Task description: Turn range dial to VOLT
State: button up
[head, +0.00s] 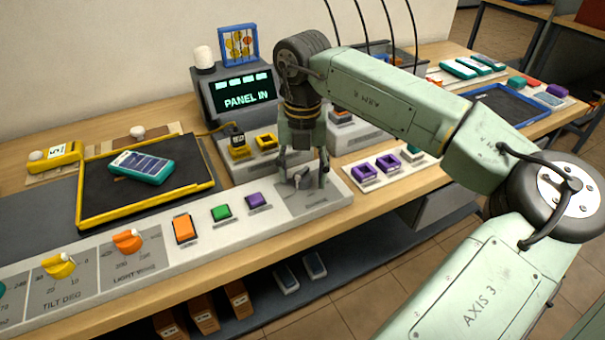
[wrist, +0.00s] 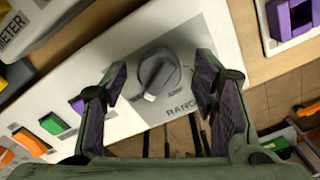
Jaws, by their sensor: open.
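The range dial is a dark grey round knob with a raised grip bar and a pale pointer end; it shows in the wrist view (wrist: 158,74) on a grey plate. Its pointer end faces the lower left there. The label beside it reads "RANG", the rest cut off by a finger. In the head view the dial (head: 298,182) sits at the right end of the white control strip, partly hidden by my gripper (head: 304,172). My gripper is open, pointing down, with one finger on each side of the dial. In the wrist view gaps show between pads and knob. No VOLT mark is readable.
Purple (head: 259,201), green (head: 221,213) and orange (head: 184,229) buttons lie left of the dial on the strip. The orange light dial (head: 127,241) is farther left. A screen reading "PANEL IN" (head: 246,99) stands behind. Purple square frames (head: 389,163) lie to the right.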

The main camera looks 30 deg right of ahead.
jog(key=c, duration=1.2)
jog(key=shift+o, duration=0.2)
